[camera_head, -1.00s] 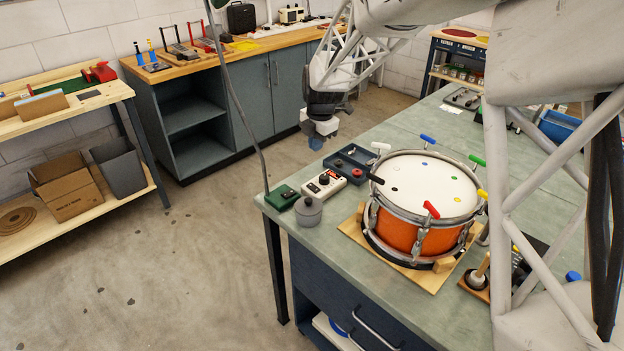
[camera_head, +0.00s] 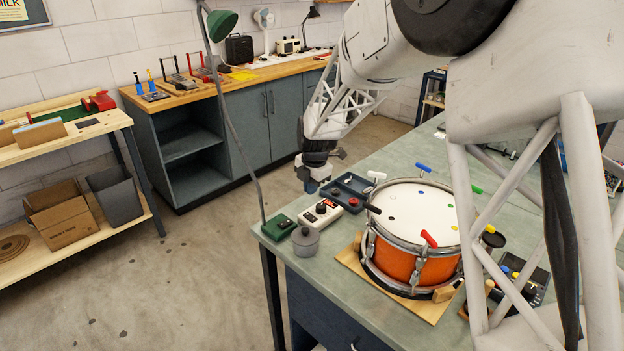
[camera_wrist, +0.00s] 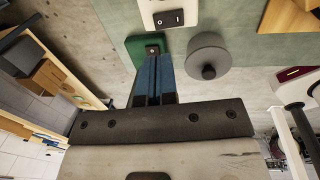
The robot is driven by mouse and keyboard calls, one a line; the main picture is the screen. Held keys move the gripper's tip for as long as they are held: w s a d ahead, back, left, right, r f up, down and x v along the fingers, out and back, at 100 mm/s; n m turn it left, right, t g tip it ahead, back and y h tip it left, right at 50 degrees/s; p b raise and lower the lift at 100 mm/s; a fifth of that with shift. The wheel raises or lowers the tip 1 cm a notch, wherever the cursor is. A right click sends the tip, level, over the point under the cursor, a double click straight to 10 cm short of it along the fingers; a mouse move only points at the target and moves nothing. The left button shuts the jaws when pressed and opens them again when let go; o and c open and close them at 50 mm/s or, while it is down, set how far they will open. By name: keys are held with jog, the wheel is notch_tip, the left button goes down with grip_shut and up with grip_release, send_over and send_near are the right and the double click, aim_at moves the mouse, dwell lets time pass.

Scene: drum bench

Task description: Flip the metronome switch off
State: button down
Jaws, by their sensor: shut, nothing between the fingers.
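The white metronome box (camera_head: 321,213) stands near the bench's left corner, with a dark knob and a red spot on top. In the wrist view the white box (camera_wrist: 183,8) is cut by the top edge and shows a black rocker switch (camera_wrist: 168,18) marked O and I. I cannot tell which side is pressed. My gripper (camera_head: 311,188) is low behind the box in the head view. Its blue fingers (camera_wrist: 155,62) are shut together and empty, and in the wrist view their tips overlap the green lamp base, below the switch.
The green lamp base (camera_head: 278,227) and a grey lidded pot (camera_head: 305,243) stand close to the box. An orange drum (camera_head: 398,262) on a wooden board stands to the right. The bench's left edge is close.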

aim_at(311, 216)
jog(key=f, duration=0.9)
jog(key=shift+w+a, duration=0.35)
jog(key=shift+a, duration=0.05)
jog(key=shift+f, duration=0.15)
jog(key=shift+s+d, duration=0.1)
jog(key=shift+s+d+r, duration=0.25)
jog(key=shift+s+d, duration=0.15)
jog(key=shift+r, duration=0.15)
dwell(0.5)
notch_tip(311, 216, up, 14)
jog(key=s+d, duration=0.1)
jog(key=shift+f, duration=0.2)
dwell(0.4)
